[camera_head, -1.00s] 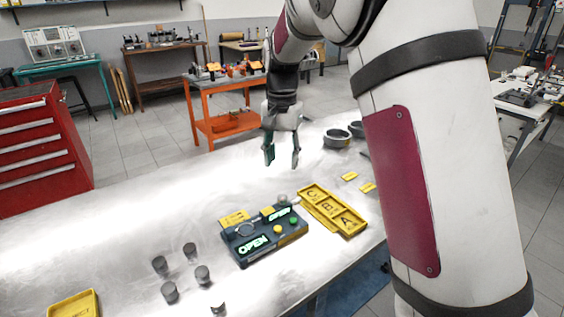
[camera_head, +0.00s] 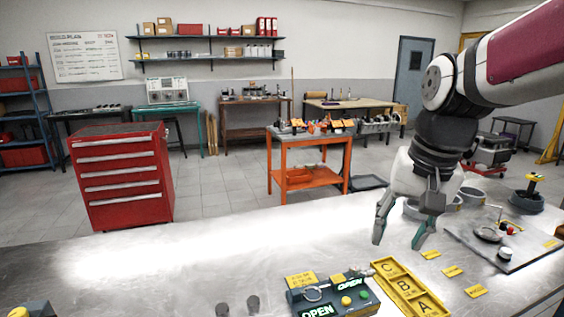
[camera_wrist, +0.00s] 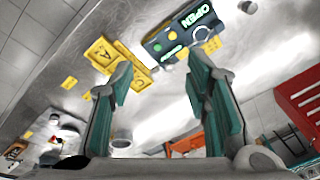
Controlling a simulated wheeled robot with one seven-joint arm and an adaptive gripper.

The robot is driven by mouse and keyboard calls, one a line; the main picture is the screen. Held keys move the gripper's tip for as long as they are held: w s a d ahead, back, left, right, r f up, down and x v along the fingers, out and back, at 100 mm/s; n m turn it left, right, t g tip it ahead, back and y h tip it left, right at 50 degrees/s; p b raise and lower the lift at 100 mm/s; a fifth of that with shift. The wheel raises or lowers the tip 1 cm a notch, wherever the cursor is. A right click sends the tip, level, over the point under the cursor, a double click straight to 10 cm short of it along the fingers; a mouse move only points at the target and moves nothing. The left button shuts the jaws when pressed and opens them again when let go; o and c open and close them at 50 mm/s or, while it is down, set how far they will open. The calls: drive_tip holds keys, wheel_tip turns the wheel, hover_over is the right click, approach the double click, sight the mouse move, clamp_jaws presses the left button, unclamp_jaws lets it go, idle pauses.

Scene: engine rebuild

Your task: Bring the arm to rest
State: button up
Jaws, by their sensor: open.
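My gripper (camera_head: 397,236) is open and empty. It hangs above the metal table, behind the yellow tray marked C, B, A (camera_head: 408,291) in the head view. In the wrist view its two fingers (camera_wrist: 160,85) are spread wide with nothing between them. My arm reaches in from the upper right of the head view.
A dark box with green OPEN signs (camera_head: 330,299) stands at the table's front. Grey bowls and a plate with a round part (camera_head: 489,233) lie at right. The table's left side (camera_head: 150,262) is mostly clear.

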drive_tip(key=s+f+n+t+h, duration=0.1)
drive_tip(key=s+n, duration=0.3)
drive_tip(key=s, duration=1.1)
drive_tip(key=shift+s+f+t, duration=0.4)
drive_tip(key=shift+f+t, duration=0.2)
drive_tip(key=shift+t, duration=0.2)
drive_tip(key=shift+c, duration=0.3)
